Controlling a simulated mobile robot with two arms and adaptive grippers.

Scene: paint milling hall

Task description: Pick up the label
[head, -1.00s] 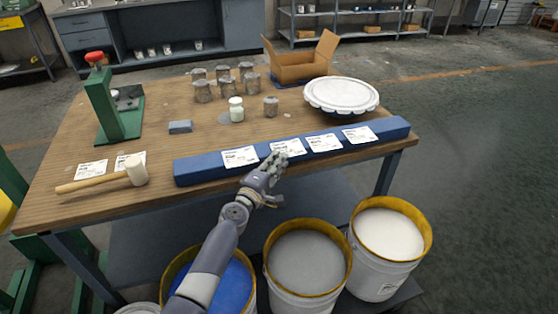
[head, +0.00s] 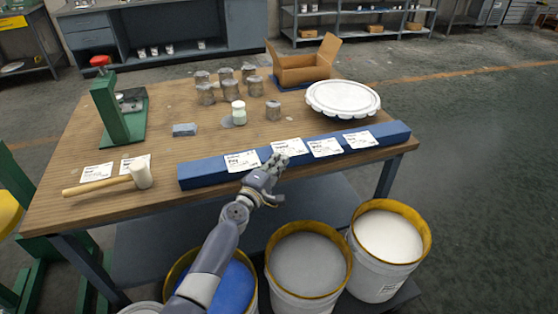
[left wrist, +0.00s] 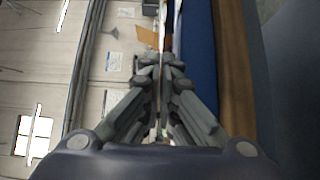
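Several white printed labels lie in a row on a long blue bar at the table's front edge: one at the left end (head: 243,162), one right of the middle (head: 326,147) and one near the right end (head: 358,139). The second label from the left (head: 289,146) is at the fingertips of my left gripper (head: 279,160) and looks slightly raised off the blue bar (head: 215,172). In the left wrist view the fingers (left wrist: 162,66) are nearly together, with a thin pale edge between their tips. The fingers hide the label's lower edge. My right gripper is not in view.
A mallet (head: 110,184) and two more labels lie at left, near a green press (head: 118,110). Jars, a white lid (head: 343,98) and an open cardboard box (head: 302,68) stand behind the bar. Open paint buckets (head: 305,262) stand below the front edge.

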